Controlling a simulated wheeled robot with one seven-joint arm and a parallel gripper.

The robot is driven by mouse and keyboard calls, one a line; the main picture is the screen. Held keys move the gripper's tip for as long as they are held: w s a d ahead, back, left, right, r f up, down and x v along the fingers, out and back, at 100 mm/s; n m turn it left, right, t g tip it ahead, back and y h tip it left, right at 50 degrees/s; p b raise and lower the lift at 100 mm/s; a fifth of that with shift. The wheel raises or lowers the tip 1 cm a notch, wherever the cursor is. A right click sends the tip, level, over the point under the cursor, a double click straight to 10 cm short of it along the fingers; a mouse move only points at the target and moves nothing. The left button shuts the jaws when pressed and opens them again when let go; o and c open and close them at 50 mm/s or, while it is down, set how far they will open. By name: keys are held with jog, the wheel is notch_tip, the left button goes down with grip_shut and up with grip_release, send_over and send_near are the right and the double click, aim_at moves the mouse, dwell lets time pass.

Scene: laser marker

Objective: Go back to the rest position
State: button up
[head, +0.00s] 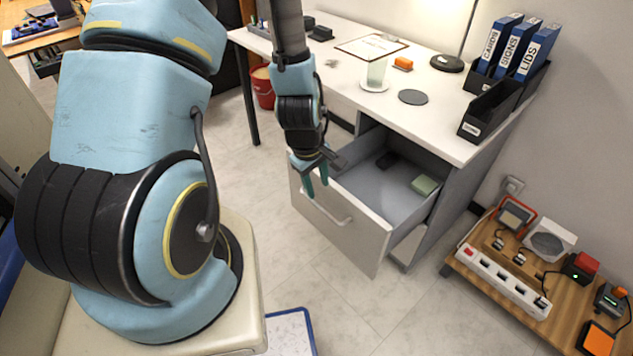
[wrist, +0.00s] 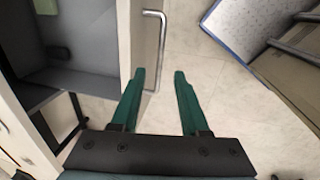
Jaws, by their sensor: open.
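My gripper (head: 317,180) hangs fingers-down in front of the open desk drawer (head: 368,236) in the head view. The drawer is pulled well out. A green block (head: 424,185) and a dark item (head: 387,159) lie inside it.
The white desk (head: 440,125) holds a glass on a coaster, a clipboard, a lamp base and a black binder rack (head: 487,121). A low wooden bench (head: 560,330) with electrical items stands at right. A red bin (head: 263,89) stands behind.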

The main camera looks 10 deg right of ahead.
jog(key=shift+a+r, duration=0.1)
jog(key=shift+r, duration=0.4)
jog(key=w+a+r+m+y, duration=0.1)
jog(key=a+r+m, duration=0.6)
jog(key=a+r, duration=1.1)
notch_tip(320, 180, up, 2)
jog(key=shift+a+r+y, duration=0.15)
jog(key=shift+r+y, duration=0.1)
jog(key=shift+y, duration=0.15)
